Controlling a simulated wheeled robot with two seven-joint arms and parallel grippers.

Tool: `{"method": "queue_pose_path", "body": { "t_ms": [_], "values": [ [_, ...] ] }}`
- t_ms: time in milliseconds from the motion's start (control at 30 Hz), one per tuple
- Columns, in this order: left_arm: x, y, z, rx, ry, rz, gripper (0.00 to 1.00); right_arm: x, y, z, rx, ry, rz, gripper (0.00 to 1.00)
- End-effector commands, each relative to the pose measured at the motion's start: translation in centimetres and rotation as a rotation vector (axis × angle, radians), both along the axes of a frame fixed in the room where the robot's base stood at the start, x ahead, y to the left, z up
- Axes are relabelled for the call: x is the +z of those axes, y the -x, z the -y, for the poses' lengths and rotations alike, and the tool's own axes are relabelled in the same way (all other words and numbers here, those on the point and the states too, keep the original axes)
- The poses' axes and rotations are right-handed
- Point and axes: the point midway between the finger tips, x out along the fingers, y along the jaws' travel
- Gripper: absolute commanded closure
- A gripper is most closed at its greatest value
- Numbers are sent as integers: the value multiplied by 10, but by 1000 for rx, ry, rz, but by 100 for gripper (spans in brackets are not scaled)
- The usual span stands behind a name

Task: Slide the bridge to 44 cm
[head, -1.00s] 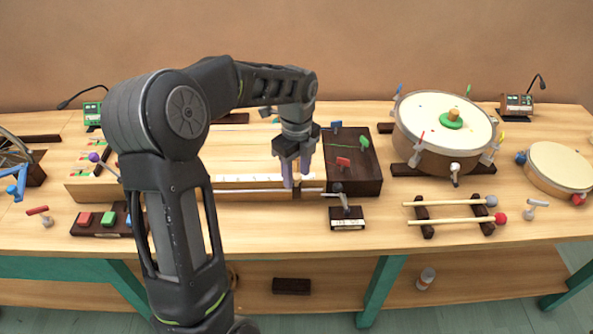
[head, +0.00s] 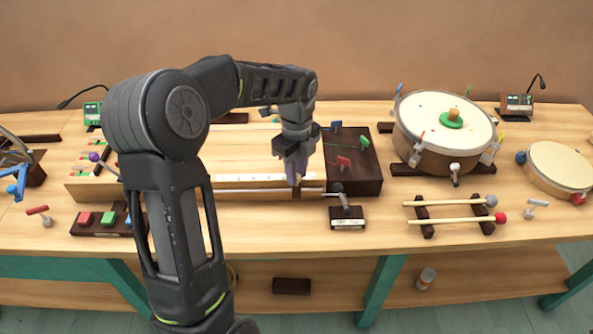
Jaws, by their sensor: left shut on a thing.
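The bridge (head: 297,193) is a small dark brown block on the thin metal rail (head: 258,190) along the front of the long wooden soundboard box. It sits near the rail's right end. My left gripper (head: 294,180) comes down from above with its purple fingers shut on the bridge, which they partly hide. The white scale strip (head: 250,178) runs behind the rail, but its marks are too small to read. My right gripper is not in view.
A dark block (head: 368,180) with red and green pegs adjoins the box's right end, with a small crank stand (head: 347,217) before it. A drum (head: 440,150) and mallets (head: 450,202) lie further right. Coloured buttons (head: 84,218) stand at the front left.

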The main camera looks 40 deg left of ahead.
Motion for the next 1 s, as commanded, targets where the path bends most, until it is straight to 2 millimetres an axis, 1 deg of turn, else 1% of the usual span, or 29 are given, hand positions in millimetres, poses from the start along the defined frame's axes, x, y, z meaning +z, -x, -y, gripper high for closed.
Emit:
{"method": "queue_pose_path", "body": {
  "t_ms": [800,867,1000],
  "values": [
    [0,0,0,0,0,1,100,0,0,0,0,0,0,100],
    [1,2,-3,1,-1,1,100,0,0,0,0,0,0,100],
    [1,13,-20,4,-2,1,100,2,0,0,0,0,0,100]
  ]
}}
